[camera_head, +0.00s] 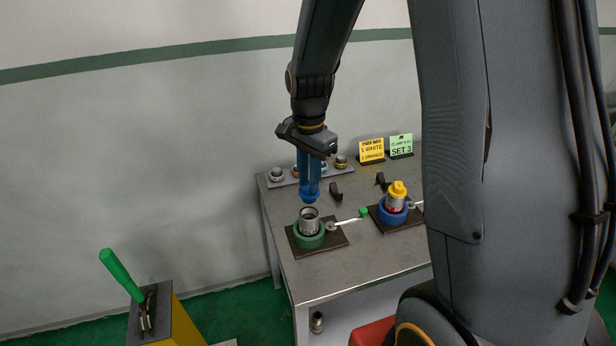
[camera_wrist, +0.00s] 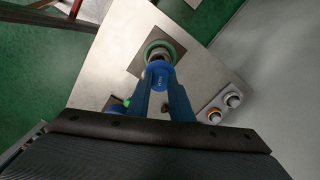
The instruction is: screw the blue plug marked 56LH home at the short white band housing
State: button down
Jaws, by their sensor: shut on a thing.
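My gripper (camera_head: 309,184), with long blue fingers, points down and is shut on a blue plug (camera_head: 309,195). In the wrist view the blue plug (camera_wrist: 158,72) sits between the fingertips; its marking is too small to read. Just below it a grey metal housing (camera_head: 309,222) stands upright in a green ring vise (camera_head: 309,240), its open mouth facing up. The plug appears above the mouth, apart from it, in the head view. In the wrist view the plug partly covers the housing (camera_wrist: 160,52). I cannot make out a white band on it.
To the right, a blue ring vise (camera_head: 392,213) holds a housing with a yellow plug (camera_head: 398,189). A tray (camera_head: 285,180) with several fittings lies at the back. Yellow (camera_head: 371,151) and green (camera_head: 401,145) signs stand behind. A green-handled lever (camera_head: 122,275) stands left of the table.

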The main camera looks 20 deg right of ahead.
aim_at(309, 200)
jog(key=shift+f+b, duration=0.6)
jog(key=shift+f, duration=1.3)
jog(key=shift+f+b, duration=0.3)
jog(key=shift+f, duration=1.35)
dwell(1.0)
jog(key=c, duration=1.5)
grip_release()
jog(key=shift+s+r+b, duration=0.1)
jog(key=shift+r+b, duration=1)
jog(key=shift+r, duration=2.8)
jog(key=s+f+n+b, duration=0.1)
jog(key=s+n, duration=0.3)
jog(key=s+f+n+t+b, duration=0.1)
jog(key=s+f+n, duration=0.1)
jog(key=s+n, duration=0.2)
jog(key=s+f+n+b, duration=0.1)
jog(key=s+n, duration=0.3)
jog(key=shift+f+b, duration=0.35)
